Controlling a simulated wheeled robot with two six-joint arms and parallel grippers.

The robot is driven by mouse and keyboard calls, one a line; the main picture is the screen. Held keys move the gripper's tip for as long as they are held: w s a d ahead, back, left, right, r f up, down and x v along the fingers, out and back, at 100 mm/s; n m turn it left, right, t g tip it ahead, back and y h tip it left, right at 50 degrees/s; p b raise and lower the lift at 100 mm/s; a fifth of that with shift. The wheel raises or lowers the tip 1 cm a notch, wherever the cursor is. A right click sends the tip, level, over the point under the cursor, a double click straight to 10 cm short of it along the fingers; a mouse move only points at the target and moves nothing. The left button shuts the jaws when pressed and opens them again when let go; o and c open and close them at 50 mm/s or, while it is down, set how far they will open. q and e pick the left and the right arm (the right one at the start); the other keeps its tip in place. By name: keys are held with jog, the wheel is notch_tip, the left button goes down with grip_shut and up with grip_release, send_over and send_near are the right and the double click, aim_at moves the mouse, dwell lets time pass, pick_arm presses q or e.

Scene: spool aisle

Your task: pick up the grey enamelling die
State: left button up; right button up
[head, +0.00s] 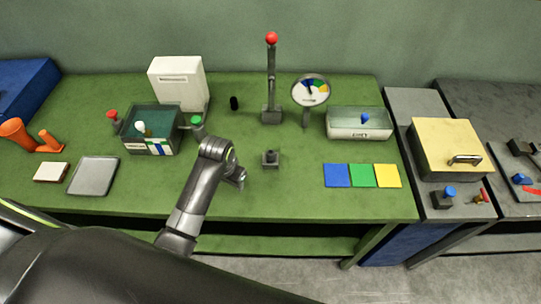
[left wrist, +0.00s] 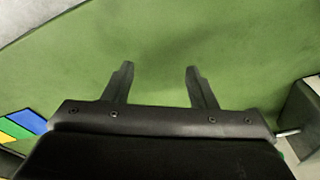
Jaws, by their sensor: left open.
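A small grey block with a dark knob on top (head: 270,159), which looks like the enamelling die, stands upright on the green bench, right of my left gripper. My left gripper (head: 240,179) is above the bench, a little nearer the front edge than the block and apart from it. In the left wrist view its two fingers (left wrist: 159,82) are spread, with only green surface between them. I cannot make out the die in the left wrist view. My right gripper is not in view.
Blue, green and yellow squares (head: 362,175) lie to the right. A gauge (head: 311,92) and a red-topped post (head: 271,80) stand behind the block. A teal-lined box (head: 150,130) and a grey tray (head: 93,175) are at left. The bench around the block is clear.

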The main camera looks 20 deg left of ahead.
pick_arm(q)
jog(key=w+d+r+m+g, duration=0.1)
jog(key=w+d+r+m, duration=0.1)
jog(key=w+d+r, duration=0.4)
jog(key=w+d+r+m+g, duration=0.1)
jog(key=w+d+r, duration=0.1)
jog(key=w+r, duration=0.7)
jog(key=b, duration=0.7)
send_over(270, 152)
jog(key=f, duration=0.7)
jog(key=shift+s+f, duration=0.2)
notch_tip(270, 152, down, 4)
jog(key=shift+r+p, duration=0.25)
jog(key=shift+p, duration=0.05)
jog(key=shift+f, duration=0.75)
jog(key=shift+w+d+f+p, duration=0.15)
jog(key=shift+f+p, duration=0.4)
jog(key=shift+f, duration=1.65)
grip_shut()
jog(key=shift+r, duration=0.15)
